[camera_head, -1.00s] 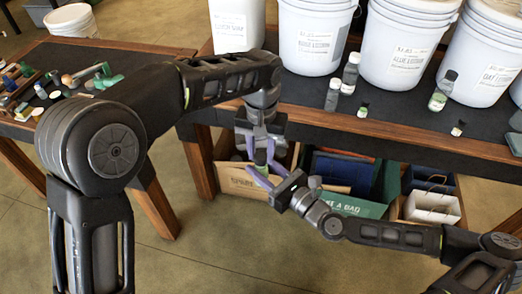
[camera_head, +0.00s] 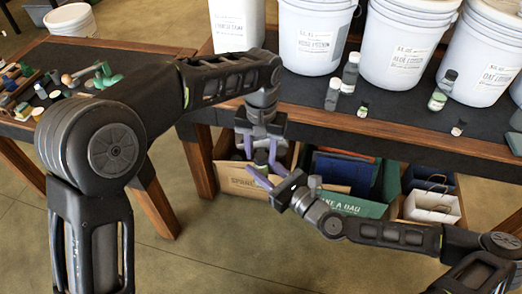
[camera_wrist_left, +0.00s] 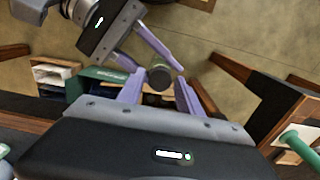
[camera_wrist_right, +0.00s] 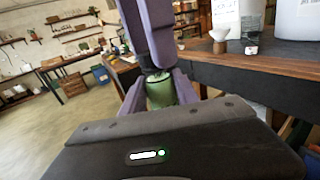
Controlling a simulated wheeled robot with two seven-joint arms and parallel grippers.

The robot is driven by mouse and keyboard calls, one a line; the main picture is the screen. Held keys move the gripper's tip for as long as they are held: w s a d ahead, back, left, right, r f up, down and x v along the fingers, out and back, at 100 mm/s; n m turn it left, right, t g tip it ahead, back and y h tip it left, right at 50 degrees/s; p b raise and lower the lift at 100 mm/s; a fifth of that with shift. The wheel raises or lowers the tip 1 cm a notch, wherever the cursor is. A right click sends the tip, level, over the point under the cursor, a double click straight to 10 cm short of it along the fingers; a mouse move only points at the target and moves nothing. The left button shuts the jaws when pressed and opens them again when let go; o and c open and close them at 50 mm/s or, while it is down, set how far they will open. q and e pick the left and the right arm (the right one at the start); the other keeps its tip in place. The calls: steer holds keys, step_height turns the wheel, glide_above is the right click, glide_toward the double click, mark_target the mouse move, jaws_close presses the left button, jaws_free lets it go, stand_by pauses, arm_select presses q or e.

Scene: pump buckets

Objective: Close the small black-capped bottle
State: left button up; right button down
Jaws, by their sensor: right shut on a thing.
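The small bottle (camera_wrist_right: 160,92) has a green body and shows upright between the fingers of my right gripper (camera_wrist_right: 158,95), which is shut on it. In the left wrist view its dark round top (camera_wrist_left: 160,74) faces the camera. My left gripper (camera_wrist_left: 158,92) comes from above with its fingers on either side of the top, and gaps show between them and it. In the head view my left gripper (camera_head: 260,148) and right gripper (camera_head: 264,172) meet in front of the table, and fingers hide most of the bottle. I cannot tell how firmly the cap sits.
White buckets (camera_head: 313,35) and several small bottles stand on the dark table (camera_head: 300,110). Boxes and bags, one a green bag box (camera_head: 372,208), sit below it behind my grippers. A second table (camera_head: 115,50) with small items is at left. The floor in front is clear.

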arm_select(q)
steer(key=shift+o, duration=1)
step_height(320, 180, up, 8)
steer(key=shift+f, duration=0.25)
